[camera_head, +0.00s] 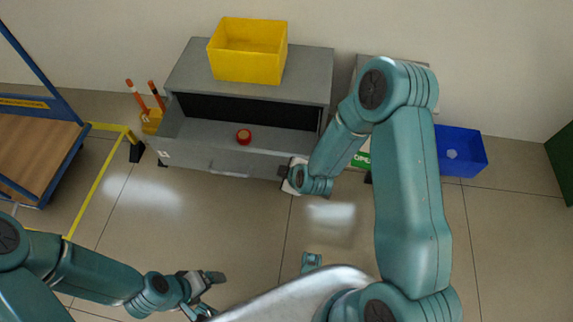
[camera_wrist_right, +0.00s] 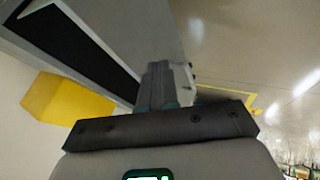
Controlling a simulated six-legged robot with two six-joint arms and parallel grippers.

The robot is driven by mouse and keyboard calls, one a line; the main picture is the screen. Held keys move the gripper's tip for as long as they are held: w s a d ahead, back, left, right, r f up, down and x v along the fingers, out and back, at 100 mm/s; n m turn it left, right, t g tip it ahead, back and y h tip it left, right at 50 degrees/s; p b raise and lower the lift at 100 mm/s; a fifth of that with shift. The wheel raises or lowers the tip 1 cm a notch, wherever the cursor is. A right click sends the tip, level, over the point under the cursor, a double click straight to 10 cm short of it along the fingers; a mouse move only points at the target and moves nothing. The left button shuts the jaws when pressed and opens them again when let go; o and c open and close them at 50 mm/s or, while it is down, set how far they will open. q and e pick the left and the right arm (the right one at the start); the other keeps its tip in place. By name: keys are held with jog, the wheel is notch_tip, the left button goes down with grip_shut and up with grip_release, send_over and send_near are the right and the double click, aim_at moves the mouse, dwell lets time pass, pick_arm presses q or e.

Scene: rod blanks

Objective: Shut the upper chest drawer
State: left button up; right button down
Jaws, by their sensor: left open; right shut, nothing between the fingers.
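The grey chest (camera_head: 312,72) stands against the wall. Its upper drawer (camera_head: 195,130) is pulled out, with a dark opening behind it and a red round object (camera_head: 243,136) inside. My right gripper (camera_head: 288,178) is at the right end of the drawer front. In the right wrist view its fingers (camera_wrist_right: 166,84) are shut and empty, close against the grey drawer surface; I cannot tell whether they touch. The dark opening (camera_wrist_right: 85,45) shows at upper left there. My left gripper (camera_head: 208,291) is open and empty, low over the floor, well away from the chest.
A yellow bin (camera_head: 248,67) stands on the chest, also seen in the right wrist view (camera_wrist_right: 62,100). Orange-striped posts (camera_head: 145,100) stand left of the chest. A blue bin (camera_head: 460,152) is at right, a blue-framed cart (camera_head: 38,150) at left. Floor before the chest is clear.

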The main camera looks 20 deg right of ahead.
aim_at(282, 162)
jog(key=w, duration=0.1)
jog(key=w+d+f, duration=0.1)
jog(key=w, duration=0.1)
jog(key=w+d+f+b, duration=0.1)
jog(key=shift+w, duration=0.3)
pick_arm(q)
jog(key=shift+f, duration=0.8)
pick_arm(e)
jog(key=shift+r, duration=0.1)
jog(key=shift+d, duration=0.1)
